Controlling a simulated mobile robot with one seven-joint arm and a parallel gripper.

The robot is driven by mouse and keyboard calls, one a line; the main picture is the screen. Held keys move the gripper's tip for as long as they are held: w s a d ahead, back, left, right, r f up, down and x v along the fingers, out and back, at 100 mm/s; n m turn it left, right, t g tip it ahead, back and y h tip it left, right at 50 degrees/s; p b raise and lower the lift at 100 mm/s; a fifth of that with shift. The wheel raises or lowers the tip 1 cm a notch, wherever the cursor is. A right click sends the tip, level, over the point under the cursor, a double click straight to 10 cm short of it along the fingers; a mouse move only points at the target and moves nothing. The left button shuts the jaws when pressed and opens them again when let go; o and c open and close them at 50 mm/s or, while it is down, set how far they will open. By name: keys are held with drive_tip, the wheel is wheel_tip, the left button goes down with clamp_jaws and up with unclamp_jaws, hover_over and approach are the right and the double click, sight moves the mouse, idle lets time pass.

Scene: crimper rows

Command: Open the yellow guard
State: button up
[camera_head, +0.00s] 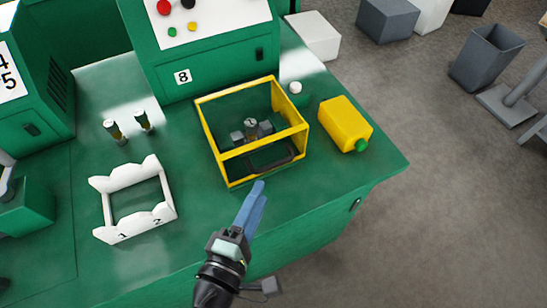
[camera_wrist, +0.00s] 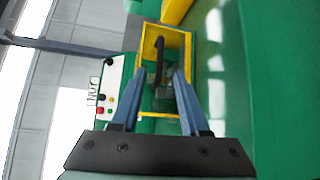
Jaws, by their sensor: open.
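The yellow guard (camera_head: 267,151) is a box-shaped frame with clear-looking panels and a dark handle (camera_head: 271,164) on its near side. It stands closed-looking around a grey tool on the green bench in front of machine 8. In the wrist view the guard (camera_wrist: 187,42) lies beyond my fingers, with its dark handle (camera_wrist: 158,60) seen just past the left fingertip. My gripper (camera_head: 255,190) has blue fingers and is in front of the guard's near side. In the wrist view my gripper (camera_wrist: 157,82) is open with nothing between its fingers. Whether a fingertip touches the guard cannot be told.
A yellow bottle (camera_head: 345,124) with a green cap lies right of the guard. A white rack (camera_head: 135,230) marked 1 and 2 is at the left. Two small dark pieces (camera_head: 143,121) stand behind it. The green bench (camera_head: 350,185) ends at the right.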

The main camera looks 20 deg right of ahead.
sight(274, 163)
drive_tip(key=x, duration=0.9)
drive_tip(key=shift+w+d+f, duration=0.1)
drive_tip(key=shift+w, duration=0.15)
clamp_jaws()
idle(1.0)
